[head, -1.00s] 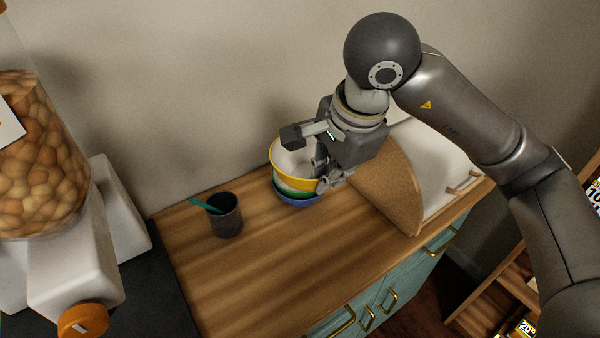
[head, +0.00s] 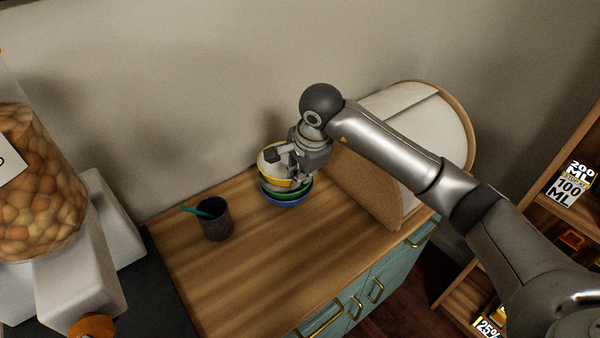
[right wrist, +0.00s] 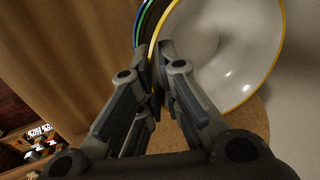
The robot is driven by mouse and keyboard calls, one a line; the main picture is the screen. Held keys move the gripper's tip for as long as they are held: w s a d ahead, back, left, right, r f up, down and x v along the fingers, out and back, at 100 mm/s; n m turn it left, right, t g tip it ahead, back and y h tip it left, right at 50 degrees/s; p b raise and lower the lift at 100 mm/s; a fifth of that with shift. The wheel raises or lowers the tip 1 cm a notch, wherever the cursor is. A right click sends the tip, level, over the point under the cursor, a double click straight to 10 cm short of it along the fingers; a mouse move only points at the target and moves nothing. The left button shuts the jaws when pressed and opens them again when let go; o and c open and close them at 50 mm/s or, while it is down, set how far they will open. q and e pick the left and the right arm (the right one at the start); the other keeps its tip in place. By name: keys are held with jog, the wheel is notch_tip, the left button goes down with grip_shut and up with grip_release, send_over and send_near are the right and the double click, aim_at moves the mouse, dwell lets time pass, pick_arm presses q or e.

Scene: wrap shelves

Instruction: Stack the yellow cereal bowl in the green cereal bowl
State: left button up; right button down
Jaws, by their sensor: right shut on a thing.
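The yellow cereal bowl (head: 274,181), pale inside, is at the top of a pile of bowls on the wooden counter. The green cereal bowl (head: 270,191) shows directly beneath it. The yellow bowl looks slightly tilted, and I cannot tell whether it rests fully in the green one. My right gripper (head: 289,172) is over the bowls, shut on the yellow bowl's rim. In the right wrist view, the fingers (right wrist: 160,65) meet at the yellow-edged rim (right wrist: 240,102), with the green rim (right wrist: 139,28) beside it. My left gripper is out of view.
A blue bowl (head: 285,204) is under the green one. A rounded wood-sided box (head: 362,190) stands close on the right. The front of the wooden counter (head: 240,285) is clear.

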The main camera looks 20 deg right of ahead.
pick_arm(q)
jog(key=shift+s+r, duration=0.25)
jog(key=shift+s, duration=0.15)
pick_arm(e)
jog(key=shift+f, duration=0.4)
jog(key=shift+s+f+b, duration=0.1)
jog(key=shift+f+b, duration=0.5)
jog(key=shift+b, duration=0.1)
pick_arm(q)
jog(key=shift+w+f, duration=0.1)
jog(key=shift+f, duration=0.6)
pick_arm(e)
jog(key=c, duration=1.6)
grip_release()
jog(key=shift+s+f, duration=0.15)
jog(key=shift+c, duration=0.2)
